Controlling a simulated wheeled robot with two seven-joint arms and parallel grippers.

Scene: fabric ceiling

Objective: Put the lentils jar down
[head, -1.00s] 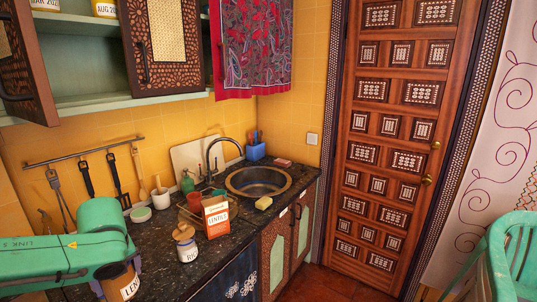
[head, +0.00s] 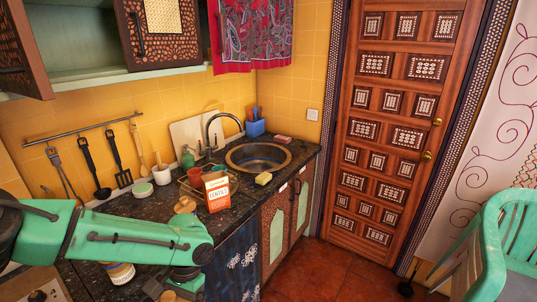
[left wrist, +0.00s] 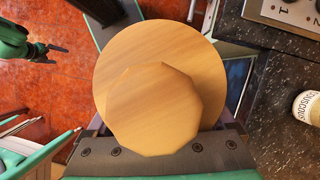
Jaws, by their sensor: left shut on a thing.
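My left gripper (head: 176,287) is at the bottom of the head view, in front of the counter. It is shut on a jar, the lentils jar (left wrist: 150,55), whose round wooden lid with its knob fills the middle of the left wrist view. The jar's body and label are hidden beneath the lid. In the head view only a bit of the wooden lid (head: 168,297) shows at the gripper. Red floor and the counter's edge show beyond the jar in the left wrist view. What seems to be my right gripper (left wrist: 52,50) shows small at upper left there; its jaws are unclear.
The dark counter (head: 150,207) holds an orange lentils box (head: 217,190), a wooden-lidded jar (head: 185,205) partly behind my arm, and a yellow sponge (head: 263,178) near the sink (head: 258,157). A couscous jar (left wrist: 306,106) stands on the counter. A green chair (head: 500,240) is at right.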

